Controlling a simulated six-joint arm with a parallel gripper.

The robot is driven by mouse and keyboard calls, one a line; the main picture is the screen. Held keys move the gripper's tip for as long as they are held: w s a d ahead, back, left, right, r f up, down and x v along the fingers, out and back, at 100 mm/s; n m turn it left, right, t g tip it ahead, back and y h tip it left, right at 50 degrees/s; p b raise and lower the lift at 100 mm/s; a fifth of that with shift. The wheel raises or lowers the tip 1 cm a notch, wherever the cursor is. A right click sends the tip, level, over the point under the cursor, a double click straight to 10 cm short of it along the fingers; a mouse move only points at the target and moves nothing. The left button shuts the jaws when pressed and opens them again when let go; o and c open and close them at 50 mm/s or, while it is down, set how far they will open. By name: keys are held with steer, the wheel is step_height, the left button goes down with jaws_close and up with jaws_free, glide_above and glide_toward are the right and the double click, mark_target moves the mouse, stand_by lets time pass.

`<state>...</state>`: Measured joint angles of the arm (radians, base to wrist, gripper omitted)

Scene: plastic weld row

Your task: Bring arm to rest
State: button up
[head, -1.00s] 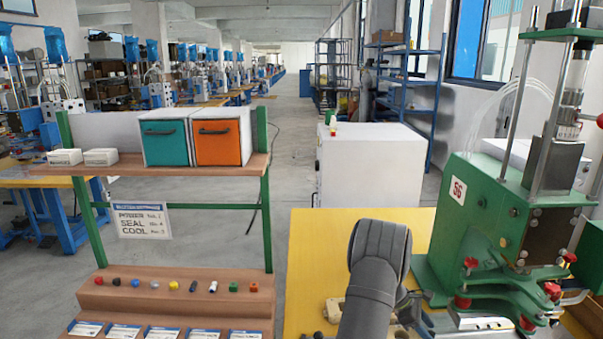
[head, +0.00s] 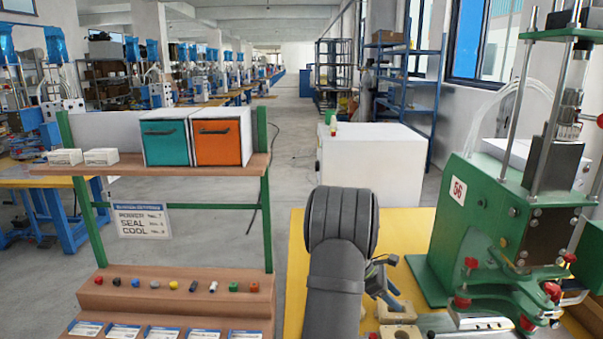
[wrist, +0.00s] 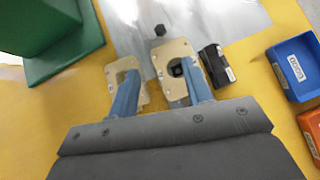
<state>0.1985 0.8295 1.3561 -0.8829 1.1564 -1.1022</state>
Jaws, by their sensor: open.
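My gripper (wrist: 158,73) is open, its two blue fingers spread apart with nothing visible between them. In the wrist view the fingers overlap two beige blocks with openings, the left block (wrist: 142,92) and the right block (wrist: 167,53). A dark piece shows in the right block's opening. I cannot tell how high the fingers are above the blocks. In the head view my gripper (head: 383,281) is partly hidden behind my grey arm, over the yellow table (head: 296,270), left of the green press (head: 470,225).
A blue bin (wrist: 292,70) and an orange bin (wrist: 312,128) stand at the right. A wooden rack (head: 175,292) with several small coloured parts stands left.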

step_height(320, 180, up, 12)
steer(key=s+n+y, duration=0.1)
steer(key=y, duration=0.1)
steer(key=shift+s+a+r+t+y, duration=0.2)
steer(key=shift+s+r+t+y, duration=0.05)
steer(key=shift+t+y, duration=0.15)
steer(key=shift+o, duration=0.4)
steer(key=o, duration=1.1)
steer(key=shift+n+t+y, duration=0.5)
steer(key=shift+n+y, duration=0.1)
steer(key=shift+n, duration=0.1)
steer(key=a+r, duration=0.1)
steer(key=a, duration=0.2)
steer(key=a+r, duration=0.1)
steer(key=a, duration=0.2)
steer(key=a+r, duration=0.1)
steer(key=a, duration=0.2)
steer(key=shift+s, duration=0.25)
steer(key=x, duration=0.9)
steer(key=shift+a+f, duration=0.3)
steer(key=shift+f, duration=0.05)
steer(key=v, duration=1)
steer(key=shift+d+r, duration=0.1)
